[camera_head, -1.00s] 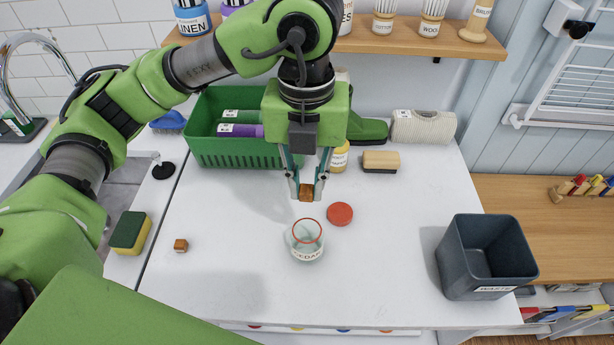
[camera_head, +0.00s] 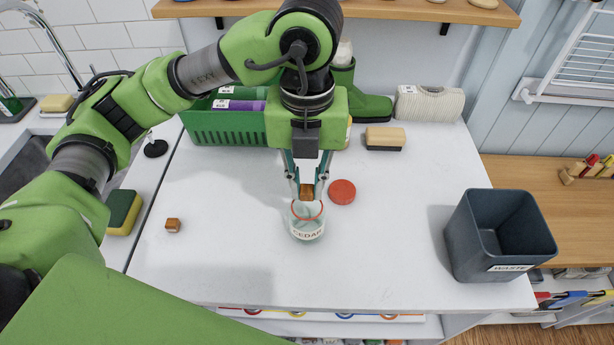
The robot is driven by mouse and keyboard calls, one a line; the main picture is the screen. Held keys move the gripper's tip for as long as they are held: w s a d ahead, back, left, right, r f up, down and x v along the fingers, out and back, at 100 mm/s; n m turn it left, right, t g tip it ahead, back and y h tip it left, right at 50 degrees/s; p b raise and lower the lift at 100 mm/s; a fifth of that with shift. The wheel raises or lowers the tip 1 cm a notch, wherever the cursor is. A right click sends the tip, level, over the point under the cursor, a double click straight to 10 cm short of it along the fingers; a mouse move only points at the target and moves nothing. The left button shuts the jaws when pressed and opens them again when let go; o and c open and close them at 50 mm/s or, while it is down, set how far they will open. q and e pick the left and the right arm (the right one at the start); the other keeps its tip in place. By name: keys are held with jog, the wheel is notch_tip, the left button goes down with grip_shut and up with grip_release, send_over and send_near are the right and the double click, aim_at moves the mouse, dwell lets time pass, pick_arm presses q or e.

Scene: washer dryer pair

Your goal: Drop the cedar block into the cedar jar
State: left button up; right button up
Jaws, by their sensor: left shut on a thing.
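My left gripper (camera_head: 307,192) points down and is shut on a small brown cedar block (camera_head: 307,190). The glass cedar jar (camera_head: 307,230), with a red rim and a label reading CEDAR, stands upright on the white worktop. The block shows at the far side of the jar's rim, in line with the mouth. I cannot tell whether it is above the opening or just inside it. A red round lid (camera_head: 342,192) lies beside the jar to the right. Another small brown block (camera_head: 173,225) lies on the worktop at the left. My right gripper is not in view.
A dark waste bin (camera_head: 480,235) stands at the right, a sponge (camera_head: 123,212) at the left. The front worktop is clear.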

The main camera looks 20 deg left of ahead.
aim_at(307, 189)
pick_arm(q)
jog(key=shift+f, duration=0.4)
jog(key=o, duration=0.7)
jog(key=shift+o, duration=0.2)
jog(key=shift+r, duration=0.15)
notch_tip(307, 189, up, 7)
jog(key=p, duration=0.4)
jog(key=shift+p, duration=0.35)
